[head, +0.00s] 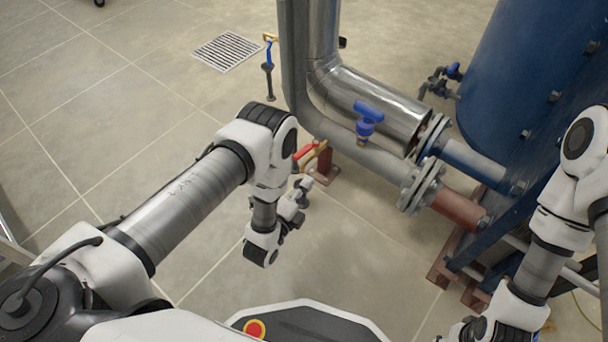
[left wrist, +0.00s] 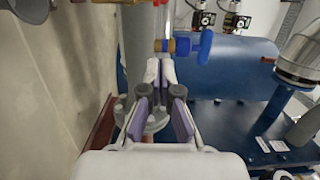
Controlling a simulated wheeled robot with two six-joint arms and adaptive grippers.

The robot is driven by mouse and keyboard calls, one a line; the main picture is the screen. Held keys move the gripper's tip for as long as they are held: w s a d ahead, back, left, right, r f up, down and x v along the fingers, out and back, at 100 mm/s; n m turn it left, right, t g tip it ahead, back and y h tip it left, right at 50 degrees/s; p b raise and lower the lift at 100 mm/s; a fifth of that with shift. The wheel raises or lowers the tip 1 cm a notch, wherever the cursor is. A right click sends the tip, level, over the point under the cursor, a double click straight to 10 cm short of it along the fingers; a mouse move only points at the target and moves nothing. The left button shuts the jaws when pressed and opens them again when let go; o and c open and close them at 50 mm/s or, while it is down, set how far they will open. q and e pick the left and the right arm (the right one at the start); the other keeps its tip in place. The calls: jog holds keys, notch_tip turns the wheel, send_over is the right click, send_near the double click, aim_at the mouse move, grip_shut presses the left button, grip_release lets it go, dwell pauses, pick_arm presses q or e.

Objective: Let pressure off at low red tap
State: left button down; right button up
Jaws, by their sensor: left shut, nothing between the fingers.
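The low red tap (head: 305,152) is a red lever on a brass valve at the foot of the grey pipe in the head view. My left gripper (head: 303,184) is just below it in the picture, apart from it as far as I can tell. In the left wrist view my left gripper (left wrist: 160,78) is shut and empty, with its fingertips together. A bit of brass and red shows at the top edge of that view, too cut off to name surely. My right arm enters at the right, but its fingers do not show.
A blue-handled tap (head: 367,115) sits higher on the grey pipe (head: 380,155); it also shows in the left wrist view (left wrist: 204,46). A blue tank (head: 510,70) stands at the back right. A floor grate (head: 228,51) lies behind. The tiled floor at left is clear.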

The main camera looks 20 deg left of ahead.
aim_at(307, 150)
pick_arm(q)
jog(key=w+a+b, duration=0.2)
jog(key=w+b, duration=0.1)
jog(key=w, duration=0.3)
jog(key=shift+w+a, duration=0.25)
jog(key=shift+a, duration=0.1)
pick_arm(e)
notch_tip(307, 150, down, 4)
jog(key=shift+w, duration=0.1)
pick_arm(q)
jog(key=shift+a, duration=0.1)
pick_arm(e)
jog(key=shift+f, duration=0.1)
